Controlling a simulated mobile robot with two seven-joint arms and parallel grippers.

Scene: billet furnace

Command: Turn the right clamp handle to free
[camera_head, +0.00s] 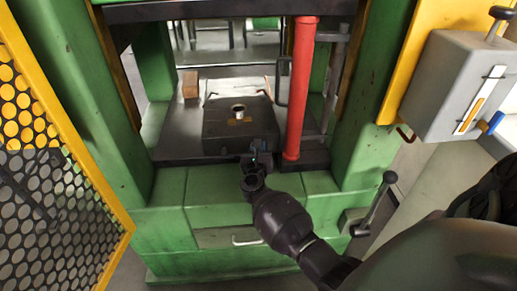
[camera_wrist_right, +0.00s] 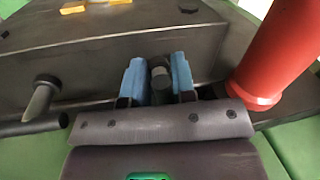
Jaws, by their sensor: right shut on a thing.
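The dark die block (camera_head: 238,121) sits on the press bed. My right gripper (camera_head: 260,152) is at the front right of this block. In the right wrist view its two blue fingers (camera_wrist_right: 158,80) are shut on a dark round-ended handle (camera_wrist_right: 160,82), which I take for the right clamp handle. The handle points up between the fingers, and its lower part is hidden by the gripper. A second dark handle (camera_wrist_right: 44,92) stands at the left front of the block in the right wrist view. My left gripper is not in view.
A red column (camera_head: 300,90) stands close right of the gripper. Green press uprights (camera_head: 380,110) flank the bed. A yellow-framed mesh guard (camera_head: 60,130) is at left, and a grey control box (camera_head: 455,85) at upper right. A small brown block (camera_head: 190,85) lies at the back left.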

